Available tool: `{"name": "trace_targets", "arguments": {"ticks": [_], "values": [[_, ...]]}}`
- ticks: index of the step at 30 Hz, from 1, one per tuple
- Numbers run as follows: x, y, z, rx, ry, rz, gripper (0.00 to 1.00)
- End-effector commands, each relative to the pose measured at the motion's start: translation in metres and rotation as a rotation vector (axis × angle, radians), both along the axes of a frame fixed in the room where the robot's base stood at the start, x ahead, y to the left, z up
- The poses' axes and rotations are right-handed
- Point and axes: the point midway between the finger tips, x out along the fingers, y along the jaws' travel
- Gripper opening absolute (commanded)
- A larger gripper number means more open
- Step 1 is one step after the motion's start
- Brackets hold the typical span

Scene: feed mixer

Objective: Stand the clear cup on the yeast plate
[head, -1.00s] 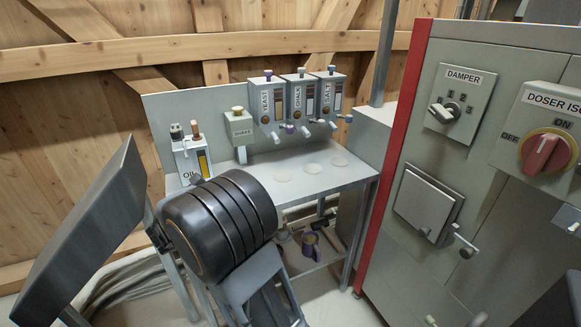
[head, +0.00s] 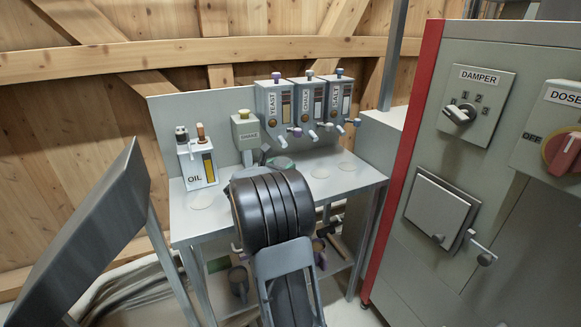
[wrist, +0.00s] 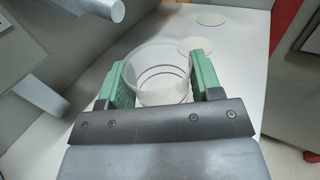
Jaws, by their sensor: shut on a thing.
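The clear cup (wrist: 158,78) is upright between the green jaws of my gripper (wrist: 160,85), which is shut on it, in the wrist view. In the head view only a green bit of my gripper (head: 280,163) shows behind my arm, below the yeast dispenser (head: 273,105); the cup is not clear there. The yeast plate is not identifiable: my arm covers that part of the bench in the head view. The wrist view does not show whether the cup touches the bench.
Two pale discs, one (wrist: 195,47) just beyond the cup and one (wrist: 210,18) farther, lie on the bench (wrist: 235,70). Dispenser spouts (wrist: 40,95) hang close at the left. The oil dispenser (head: 200,160) stands at the bench's left, with another disc (head: 202,199) before it.

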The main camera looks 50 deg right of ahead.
Motion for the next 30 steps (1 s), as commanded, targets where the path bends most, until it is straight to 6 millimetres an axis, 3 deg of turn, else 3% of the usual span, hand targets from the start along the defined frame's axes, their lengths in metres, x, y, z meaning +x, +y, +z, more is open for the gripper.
{"name": "trace_targets", "arguments": {"ticks": [11, 13, 27, 28, 30], "values": [[0.007, -0.038, 0.0, -0.001, 0.0, 0.013, 0.37], [0.007, -0.035, -0.016, 0.0, 0.002, 0.014, 0.37], [0.005, -0.037, -0.02, -0.001, 0.0, 0.009, 0.37], [0.005, -0.037, -0.02, -0.001, 0.0, 0.009, 0.6], [0.005, -0.037, -0.019, -0.001, 0.0, 0.01, 0.67]]}}
